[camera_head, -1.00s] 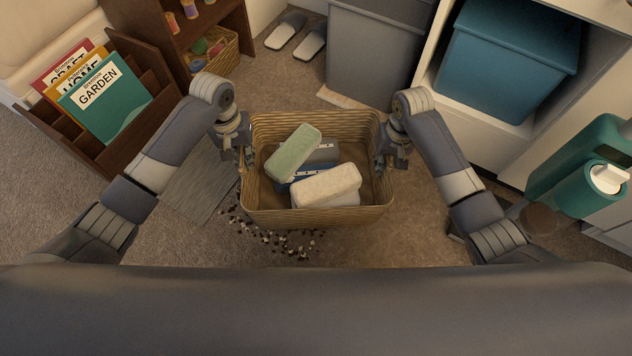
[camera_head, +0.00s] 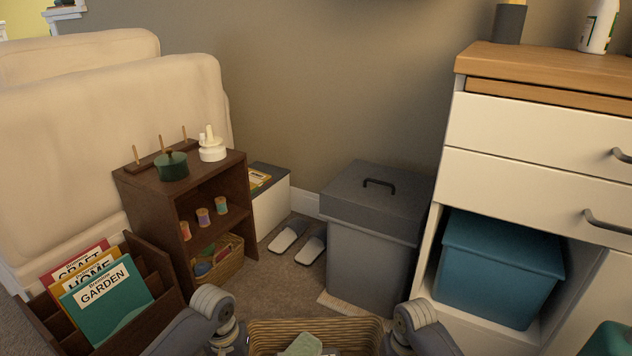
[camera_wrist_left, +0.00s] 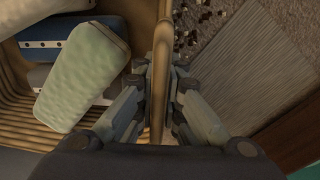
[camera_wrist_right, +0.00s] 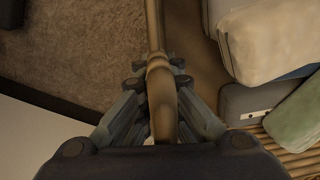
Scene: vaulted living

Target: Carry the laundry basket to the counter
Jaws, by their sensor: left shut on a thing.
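The woven laundry basket (camera_head: 315,331) shows only its far part at the bottom edge of the head view, with folded cloths (camera_head: 303,345) inside. My left gripper (camera_wrist_left: 163,70) is shut on the basket's side rim, one finger inside and one outside. My right gripper (camera_wrist_right: 159,72) has its fingers closed around the opposite rim. A pale green cloth (camera_wrist_left: 82,70) lies in the basket beside the left gripper; a cream one (camera_wrist_right: 268,40) shows in the right wrist view. The wood-topped counter (camera_head: 545,72) stands at the right, above white drawers.
A grey lidded bin (camera_head: 372,235) stands ahead, with slippers (camera_head: 298,240) left of it. A brown shelf (camera_head: 190,200) and magazine rack (camera_head: 150,318) are at the left. A teal bin (camera_head: 497,265) sits in the counter's lower opening. A bottle (camera_head: 600,25) stands on the counter.

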